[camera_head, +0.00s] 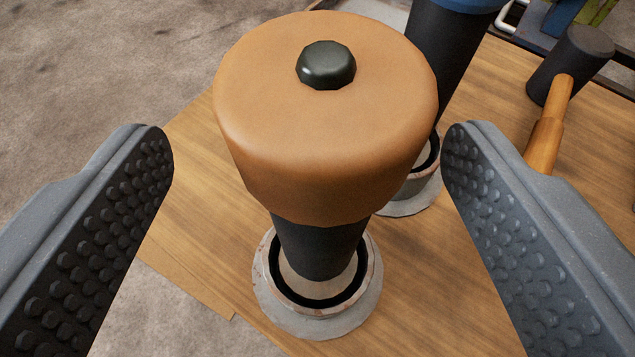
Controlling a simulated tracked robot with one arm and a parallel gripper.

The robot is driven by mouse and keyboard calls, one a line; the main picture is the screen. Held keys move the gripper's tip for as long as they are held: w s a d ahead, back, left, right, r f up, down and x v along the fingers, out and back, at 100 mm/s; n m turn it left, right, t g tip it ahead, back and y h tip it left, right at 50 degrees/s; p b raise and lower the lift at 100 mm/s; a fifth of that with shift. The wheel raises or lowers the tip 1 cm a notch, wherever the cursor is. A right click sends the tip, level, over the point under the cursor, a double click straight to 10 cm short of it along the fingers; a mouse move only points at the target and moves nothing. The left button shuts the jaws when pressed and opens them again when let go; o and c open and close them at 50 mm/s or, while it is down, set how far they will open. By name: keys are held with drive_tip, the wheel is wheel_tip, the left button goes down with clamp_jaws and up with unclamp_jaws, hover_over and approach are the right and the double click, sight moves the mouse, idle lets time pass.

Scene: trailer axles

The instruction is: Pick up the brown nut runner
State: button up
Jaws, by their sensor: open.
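The brown nut runner (320,130) stands upright in the middle of the view. It has a wide brown head with a dark knob on top and a dark shaft below. The shaft's lower end stands within a round ring-shaped holder (335,325) on the wooden table. My gripper (308,150) is open, with one studded finger on each side of the brown head. Gaps show between both fingers and the nut runner. The head hides the upper part of the shaft.
A second dark tool with a blue top (450,45) stands in its own ring holder (410,205) close behind on the right. A mallet (570,70) with a wooden handle lies at the upper right. The wooden table (440,290) ends at the left, above grey floor.

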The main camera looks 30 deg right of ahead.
drive_tip(key=shift+b+x, duration=0.4)
drive_tip(key=shift+x, duration=2.2)
drive_tip(key=shift+d+r, duration=0.1)
drive_tip(key=shift+r, duration=0.1)
clamp_jaws()
